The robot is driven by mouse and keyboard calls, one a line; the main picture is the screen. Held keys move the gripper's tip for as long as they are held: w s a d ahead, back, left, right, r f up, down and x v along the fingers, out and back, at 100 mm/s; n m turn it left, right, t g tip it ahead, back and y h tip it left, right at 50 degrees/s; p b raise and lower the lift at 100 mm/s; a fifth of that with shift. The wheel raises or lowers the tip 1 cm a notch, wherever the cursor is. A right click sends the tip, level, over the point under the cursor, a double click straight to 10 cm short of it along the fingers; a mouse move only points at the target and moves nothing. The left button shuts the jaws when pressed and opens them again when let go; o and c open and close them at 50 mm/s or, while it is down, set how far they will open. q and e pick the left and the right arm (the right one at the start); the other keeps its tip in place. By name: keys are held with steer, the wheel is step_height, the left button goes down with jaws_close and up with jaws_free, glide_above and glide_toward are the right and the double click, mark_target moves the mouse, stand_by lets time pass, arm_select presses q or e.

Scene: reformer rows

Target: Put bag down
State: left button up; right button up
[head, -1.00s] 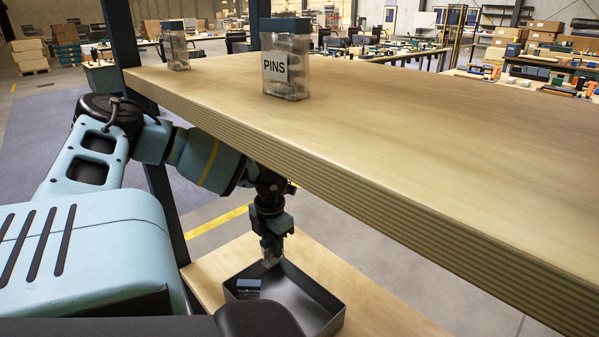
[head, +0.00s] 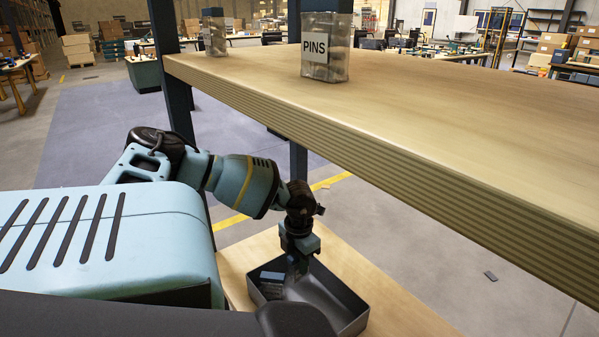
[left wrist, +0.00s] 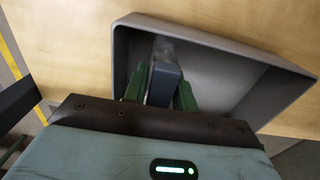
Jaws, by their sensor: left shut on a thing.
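My left gripper (head: 299,250) points down over the dark grey tray (head: 348,327) on the lower wooden shelf. It is shut on a bag with a blue-grey top strip (left wrist: 165,84); in the left wrist view the green fingers (left wrist: 160,92) clamp this strip. The held bag's clear lower part (head: 297,269) hangs inside the tray's outline; I cannot tell whether it touches the floor. My right gripper is not in view.
The upper wooden shelf (head: 420,120) overhangs close to my left arm. A clear bag labelled PINS (head: 326,48) and a similar bag (head: 214,36) stand on it. A dark upright post (head: 172,75) stands behind the arm. The lower shelf (head: 385,305) is bare right of the tray.

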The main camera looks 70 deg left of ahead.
arm_select(q)
step_height(320, 180, down, 2)
steer(key=shift+f, duration=0.1)
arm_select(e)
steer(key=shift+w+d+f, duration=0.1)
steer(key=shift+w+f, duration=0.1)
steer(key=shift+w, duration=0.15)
arm_select(q)
steer(key=shift+f+b, duration=0.15)
steer(key=shift+b, duration=0.15)
steer(key=o, duration=1.1)
steer(key=shift+c, duration=0.2)
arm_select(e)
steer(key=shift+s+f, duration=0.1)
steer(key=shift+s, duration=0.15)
